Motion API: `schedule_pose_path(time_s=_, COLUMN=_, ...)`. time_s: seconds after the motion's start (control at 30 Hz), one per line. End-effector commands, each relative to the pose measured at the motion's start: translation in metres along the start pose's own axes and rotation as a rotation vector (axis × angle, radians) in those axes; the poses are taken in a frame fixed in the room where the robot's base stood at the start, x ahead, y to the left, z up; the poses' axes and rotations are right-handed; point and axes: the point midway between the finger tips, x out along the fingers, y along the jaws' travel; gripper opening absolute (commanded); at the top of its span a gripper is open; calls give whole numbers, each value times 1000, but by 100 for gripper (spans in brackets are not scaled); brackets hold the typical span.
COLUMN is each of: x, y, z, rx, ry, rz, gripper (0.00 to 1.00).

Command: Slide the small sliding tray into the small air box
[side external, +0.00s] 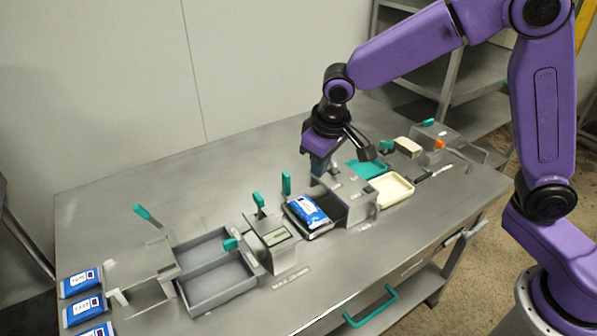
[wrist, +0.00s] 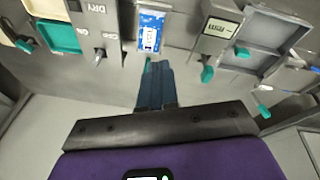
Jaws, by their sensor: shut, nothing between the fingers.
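A small dark tray (side external: 316,233) carries a blue-and-white pouch (side external: 309,210). It sits at the left, open side of a small grey metal box (side external: 363,207), with the pouch outside the box. How far the tray reaches inside is hard to tell. My gripper (side external: 320,173) is shut and empty, pointing down behind the tray and box. In the wrist view, my blue fingers (wrist: 152,67) point toward the pouch (wrist: 150,32). A teal handle (side external: 286,183) stands upright at the tray's rear left. The fingers partly hide a teal piece beside their tips in the wrist view.
A grey two-part bin (side external: 215,268) and a box with a display (side external: 274,240) stand left. More pouches (side external: 82,283) lie at the left edge. Teal and cream trays (side external: 393,189) lie right of the metal box. The table's rear strip is mostly clear.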

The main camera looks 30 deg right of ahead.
Motion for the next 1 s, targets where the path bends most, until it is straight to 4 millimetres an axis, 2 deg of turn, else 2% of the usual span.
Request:
schedule_pose_path(time_s=0.03, x=12, y=-5, z=-16, rx=27, ry=-10, rz=43, gripper=0)
schedule_pose_path(time_s=0.2, x=48, y=-11, z=-67, rx=166, ry=-3, rz=213, gripper=0)
schedule_pose_path(time_s=0.4, x=81, y=-14, z=-106, rx=312, ry=51, rz=385, gripper=0)
schedule_pose_path(time_s=0.6, x=95, y=-14, z=-122, rx=388, ry=95, rz=463, gripper=0)
schedule_pose_path(time_s=0.77, x=104, y=-9, z=-123, rx=399, ry=100, rz=473, gripper=0)
schedule_pose_path(time_s=1.0, x=137, y=8, z=-122, rx=398, ry=97, rz=473, gripper=0)
